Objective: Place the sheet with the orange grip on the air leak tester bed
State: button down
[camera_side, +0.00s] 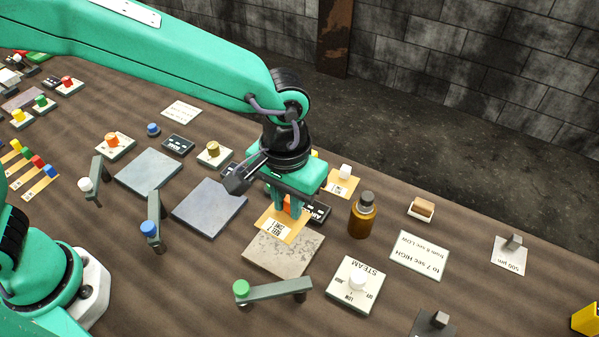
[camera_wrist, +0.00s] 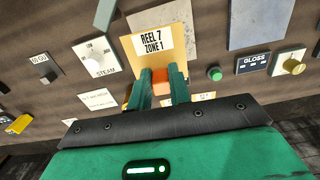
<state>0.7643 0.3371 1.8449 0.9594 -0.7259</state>
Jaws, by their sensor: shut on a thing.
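My gripper (camera_side: 289,208) is shut on the orange grip (camera_wrist: 160,82) of a tan sheet (camera_wrist: 128,52) with a white label reading REEL 7 ZONE 1. In the side view the sheet (camera_side: 264,222) overlaps the far edge of a speckled stone slab (camera_side: 285,257), which also shows behind it in the wrist view (camera_wrist: 187,30). I cannot tell whether the sheet touches the slab. A black label plate (camera_side: 318,212) beside the slab is partly hidden by my gripper, and I cannot read it fully. Other slabs are blue-grey (camera_side: 210,207) and pale grey (camera_side: 148,172).
A brown bottle (camera_side: 362,218) stands right of my gripper. A STEAM dial (camera_side: 355,287) and a green-knobbed bar (camera_side: 275,290) lie near the slab. A tan sheet with a white grip (camera_side: 342,183) lies behind. Several coloured-grip sheets (camera_side: 30,168) are at the far left.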

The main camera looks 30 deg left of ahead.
aim_at(287, 218)
jog(key=s, duration=0.3)
jog(key=s+d, duration=0.1)
jog(key=s, duration=0.2)
jog(key=s+d, duration=0.1)
jog(key=s, duration=0.3)
jog(key=shift+d+r, duration=0.1)
jog(key=shift+d, duration=0.1)
jog(key=w+a+f, duration=0.1)
jog(key=w+f, duration=0.1)
jog(key=w, duration=0.1)
jog(key=w+a+f, duration=0.1)
jog(key=w+f, duration=0.1)
jog(key=w, duration=0.2)
jog(key=w+a+f, duration=0.1)
jog(key=w+f, duration=0.2)
jog(key=w, duration=0.1)
jog(key=shift+a, duration=0.25)
jog(key=shift+f, duration=2)
jog(key=shift+f, duration=0.15)
jog(key=c, duration=1.3)
grip_release()
